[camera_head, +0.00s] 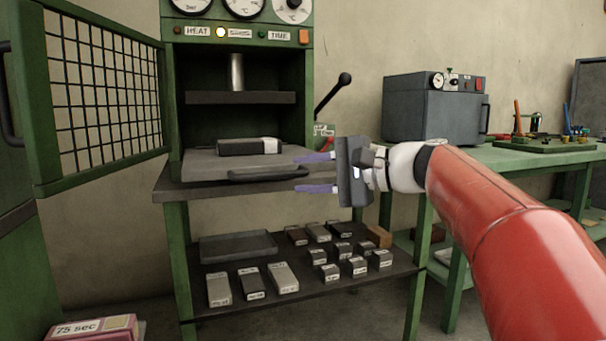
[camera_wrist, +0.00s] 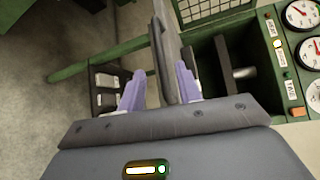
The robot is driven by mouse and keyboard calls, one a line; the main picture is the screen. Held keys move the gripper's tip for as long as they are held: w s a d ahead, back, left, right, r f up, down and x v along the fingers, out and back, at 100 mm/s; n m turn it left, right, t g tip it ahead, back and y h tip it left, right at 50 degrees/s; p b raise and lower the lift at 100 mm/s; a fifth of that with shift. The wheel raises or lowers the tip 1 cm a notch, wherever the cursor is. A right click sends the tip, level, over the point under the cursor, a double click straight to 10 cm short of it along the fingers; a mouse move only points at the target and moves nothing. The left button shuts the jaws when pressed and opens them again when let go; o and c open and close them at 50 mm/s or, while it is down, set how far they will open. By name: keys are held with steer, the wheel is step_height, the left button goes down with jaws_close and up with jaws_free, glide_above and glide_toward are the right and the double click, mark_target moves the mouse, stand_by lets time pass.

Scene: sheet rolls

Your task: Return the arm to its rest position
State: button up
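My gripper (camera_head: 316,172) is at the middle of the head view, in front of the green press (camera_head: 238,100), near the right end of the tray handle (camera_head: 264,174). Its two purple fingers are spread apart with nothing visible between them. In the wrist view the gripper (camera_wrist: 160,88) also shows its fingers apart, with the press's tray edge and handle beyond them. A dark block with a light end (camera_head: 248,146) lies on the pulled-out press tray (camera_head: 205,166), left of the gripper and apart from it.
The mesh door (camera_head: 104,90) stands open at left. A lower shelf (camera_head: 330,288) holds several labelled blocks and an empty dark tray (camera_head: 238,247). A black-knobbed lever (camera_head: 334,92) rises right of the press. A grey box (camera_head: 430,108) stands on the green bench (camera_head: 500,154) at right.

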steer(key=s+d+f+n+g+h+p, duration=0.1)
steer(key=s+d+f+n+h+p, duration=0.2)
steer(key=s+f, duration=0.7)
steer(key=s+d+f+n+g+h+p, duration=0.1)
steer(key=s+d+f+n+h+p, duration=0.3)
steer(key=s, duration=1.1)
steer(key=d+f+h+p, duration=0.3)
steer(key=f+h+p, duration=0.1)
steer(key=f+h, duration=0.2)
steer(key=shift+s+f+h, duration=0.25)
steer(key=shift+s+h, duration=0.05)
steer(key=shift+h, duration=0.4)
